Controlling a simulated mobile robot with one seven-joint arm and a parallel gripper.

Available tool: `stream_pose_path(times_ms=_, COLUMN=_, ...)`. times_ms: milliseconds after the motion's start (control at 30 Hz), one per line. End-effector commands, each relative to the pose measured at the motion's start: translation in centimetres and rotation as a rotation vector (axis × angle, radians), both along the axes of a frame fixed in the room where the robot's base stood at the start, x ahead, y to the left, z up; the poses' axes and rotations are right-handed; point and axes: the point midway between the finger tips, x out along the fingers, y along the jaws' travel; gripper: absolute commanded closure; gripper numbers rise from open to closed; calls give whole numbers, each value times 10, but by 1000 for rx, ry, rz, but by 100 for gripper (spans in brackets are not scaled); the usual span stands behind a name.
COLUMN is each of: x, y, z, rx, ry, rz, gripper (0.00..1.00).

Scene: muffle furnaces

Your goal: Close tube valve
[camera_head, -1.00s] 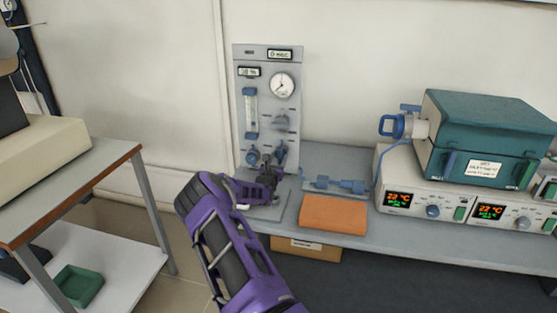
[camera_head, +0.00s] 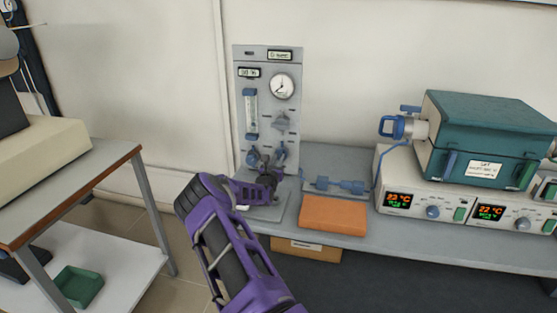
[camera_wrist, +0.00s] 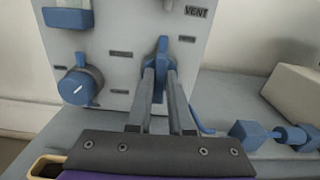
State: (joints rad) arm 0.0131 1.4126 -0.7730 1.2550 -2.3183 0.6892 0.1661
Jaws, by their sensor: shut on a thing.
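A grey upright gas panel (camera_head: 268,133) stands at the back of the bench with a round gauge (camera_head: 281,86) and a flow tube (camera_head: 250,113). A blue valve handle (camera_wrist: 162,50) is low on its face, below and left of the VENT label (camera_wrist: 196,12). My gripper (camera_wrist: 160,72) is shut on this handle, with one finger on each side. The handle stands roughly upright between the fingers. In the head view my gripper (camera_head: 270,165) is at the panel's lower right and partly hides the valve. A round blue knob (camera_wrist: 78,87) sits to the left, apart from the fingers.
Right of the panel lie a blue fitting (camera_head: 338,186) and an orange block (camera_head: 333,213) on the bench (camera_head: 345,157). A green tube furnace (camera_head: 480,130) stands on control units farther right. A separate table (camera_head: 95,165) is at left.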

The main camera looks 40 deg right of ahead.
Motion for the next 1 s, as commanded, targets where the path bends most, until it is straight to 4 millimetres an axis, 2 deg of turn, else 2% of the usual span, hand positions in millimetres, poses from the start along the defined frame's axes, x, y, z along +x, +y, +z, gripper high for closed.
stream_pose_path(times_ms=267, x=1, y=1, z=0, rx=-104, ry=122, rz=1, gripper=100)
stream_pose_path(times_ms=1000, x=4, y=3, z=-3, rx=-557, ry=653, rz=1, gripper=100)
